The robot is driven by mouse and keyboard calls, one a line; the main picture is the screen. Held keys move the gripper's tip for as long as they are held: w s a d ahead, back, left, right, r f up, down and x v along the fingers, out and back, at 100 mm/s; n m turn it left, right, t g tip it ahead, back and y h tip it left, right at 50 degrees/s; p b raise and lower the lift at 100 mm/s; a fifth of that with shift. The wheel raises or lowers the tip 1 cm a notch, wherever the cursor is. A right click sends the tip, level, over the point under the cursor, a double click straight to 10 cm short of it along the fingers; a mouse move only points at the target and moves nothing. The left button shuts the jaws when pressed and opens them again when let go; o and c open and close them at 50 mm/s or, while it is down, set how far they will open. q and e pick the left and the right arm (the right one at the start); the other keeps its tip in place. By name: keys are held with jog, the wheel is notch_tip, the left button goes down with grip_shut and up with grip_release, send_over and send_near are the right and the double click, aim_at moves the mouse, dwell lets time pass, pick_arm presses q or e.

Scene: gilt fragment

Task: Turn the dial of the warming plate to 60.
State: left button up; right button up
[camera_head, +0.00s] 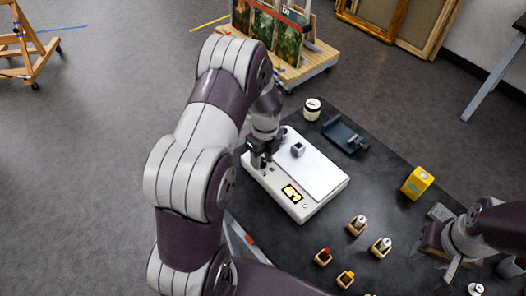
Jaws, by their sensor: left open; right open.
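The warming plate (322,178) is a white, flat box with a pale top, lying on the dark table. Its lit yellow display (291,193) is on the near edge strip, but the digits are too small to read. My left gripper (262,163) is open over the left end of that strip. I cannot make out the dial clearly; the gripper covers or crowds that end, and contact cannot be told. My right gripper (432,240) is open at the table's right side, well away from the plate.
A small grey piece (298,150) sits on the plate's top. Around it are a white jar (312,109), a dark blue holder (344,135) and a yellow box (417,183). Several small wooden blocks with bottles (357,224) stand in front. Bare table lies right of the plate.

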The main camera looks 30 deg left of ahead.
pick_arm(q)
notch_tip(320, 180, up, 12)
jog(key=b, duration=0.1)
jog(key=shift+w+d+r+b, duration=0.15)
jog(key=shift+w+r+b, duration=0.15)
jog(key=shift+w, duration=0.1)
